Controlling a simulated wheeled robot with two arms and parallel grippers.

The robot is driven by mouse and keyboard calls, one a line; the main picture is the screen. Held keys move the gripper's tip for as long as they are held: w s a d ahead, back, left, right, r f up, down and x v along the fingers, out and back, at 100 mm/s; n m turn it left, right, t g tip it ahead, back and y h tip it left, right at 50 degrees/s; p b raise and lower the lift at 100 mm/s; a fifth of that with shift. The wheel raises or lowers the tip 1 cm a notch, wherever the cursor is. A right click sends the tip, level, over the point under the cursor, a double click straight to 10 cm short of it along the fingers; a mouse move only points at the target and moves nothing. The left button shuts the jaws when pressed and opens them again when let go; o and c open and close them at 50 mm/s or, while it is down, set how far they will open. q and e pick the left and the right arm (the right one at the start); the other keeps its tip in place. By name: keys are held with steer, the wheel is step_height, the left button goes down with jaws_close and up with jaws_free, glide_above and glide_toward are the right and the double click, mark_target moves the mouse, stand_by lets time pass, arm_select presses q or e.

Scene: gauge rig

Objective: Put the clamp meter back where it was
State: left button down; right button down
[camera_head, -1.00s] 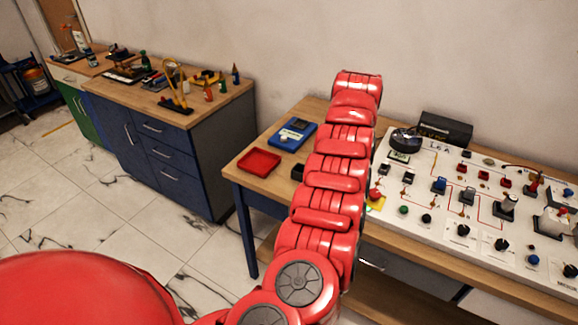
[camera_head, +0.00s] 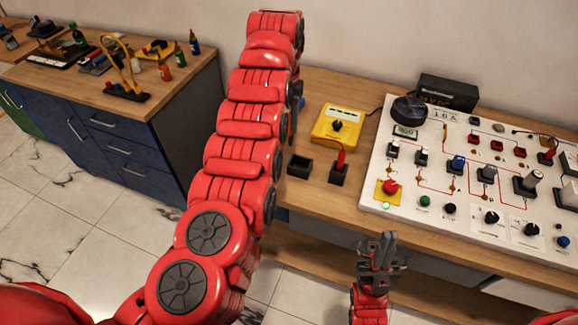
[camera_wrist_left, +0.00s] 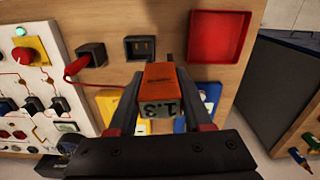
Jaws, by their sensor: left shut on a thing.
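In the left wrist view my left gripper (camera_wrist_left: 161,118) is shut on the clamp meter (camera_wrist_left: 160,75), an orange and grey body with a display reading like 1.3. It is held above the wooden table; the gap to the table cannot be told. In the head view my left arm hides most of this gripper and the meter. A red tray (camera_wrist_left: 220,38), empty where it shows, lies beyond the gripper in the wrist view. My right gripper (camera_head: 380,250) is in front of the table edge, apart from everything; its jaw opening is unclear.
A yellow meter (camera_head: 338,124) lies on the table. In front of it stand an empty-looking black holder (camera_head: 300,166) and another black holder (camera_head: 339,175) with a red probe. The white gauge panel (camera_head: 375,190) fills the right. A blue cabinet (camera_head: 70,140) stands left.

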arm_select(q)
steer(key=shift+m, duration=0.4)
steer(key=d+f+p, duration=0.1)
steer(key=f, duration=0.2)
steer(key=d+f+p, duration=0.1)
steer(key=d+f, duration=0.1)
steer(key=f, duration=0.2)
steer(key=s+d+f+p, duration=0.1)
steer(key=f, duration=0.3)
steer(key=shift+d, duration=0.15)
steer(key=shift+f, duration=0.2)
steer(key=shift+c, duration=1.6)
jaws_free()
steer(key=shift+r, duration=0.1)
